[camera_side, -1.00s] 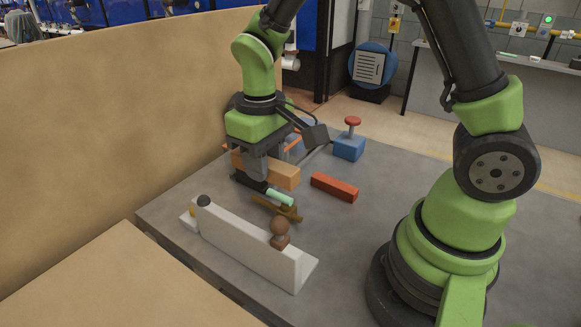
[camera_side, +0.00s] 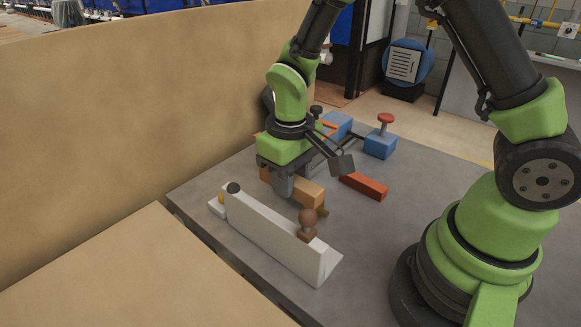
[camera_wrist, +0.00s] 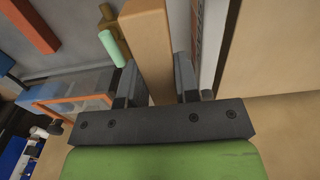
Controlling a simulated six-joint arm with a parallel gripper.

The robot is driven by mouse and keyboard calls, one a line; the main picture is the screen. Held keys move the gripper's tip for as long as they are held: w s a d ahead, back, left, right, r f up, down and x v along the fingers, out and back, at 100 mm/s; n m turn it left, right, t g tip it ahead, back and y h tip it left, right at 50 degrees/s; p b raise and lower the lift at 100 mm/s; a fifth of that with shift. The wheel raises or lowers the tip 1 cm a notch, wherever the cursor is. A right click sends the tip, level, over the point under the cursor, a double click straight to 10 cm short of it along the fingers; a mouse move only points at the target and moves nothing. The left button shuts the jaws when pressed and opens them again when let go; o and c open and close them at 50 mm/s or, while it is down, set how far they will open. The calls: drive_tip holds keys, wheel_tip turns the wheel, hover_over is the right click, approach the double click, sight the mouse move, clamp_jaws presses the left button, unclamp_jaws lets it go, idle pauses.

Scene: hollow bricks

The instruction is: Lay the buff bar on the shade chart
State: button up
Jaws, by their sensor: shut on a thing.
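The buff bar (camera_side: 308,192) is held crosswise between the fingers of my gripper (camera_side: 284,186), which is shut on it. In the wrist view the bar (camera_wrist: 148,45) runs up from between the two fingers (camera_wrist: 156,85). In the side view it hangs behind the long white upright piece (camera_side: 275,235); its exact height I cannot tell. In the wrist view a pale strip with grey and orange print (camera_wrist: 197,22) lies right of the bar, apart from it. It may be the shade chart; most of it is out of frame, and I cannot pick it out in the side view.
A red bar (camera_side: 364,186) and a blue block with a red knob (camera_side: 380,143) stand behind on the grey table. A mint cylinder (camera_wrist: 112,48) lies left of the bar. A tan wall (camera_side: 110,110) closes the left.

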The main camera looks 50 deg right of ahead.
drive_tip(key=shift+f, duration=3.75)
drive_tip(key=shift+w+f, duration=0.1)
drive_tip(key=shift+f, duration=0.9)
drive_tip(key=o, duration=1.1)
drive_tip(key=shift+c, duration=0.2)
drive_tip(key=shift+r, duration=0.1)
wheel_tip(320, 180, up, 11)
drive_tip(key=shift+f, duration=0.15)
drive_tip(key=shift+r, duration=0.45)
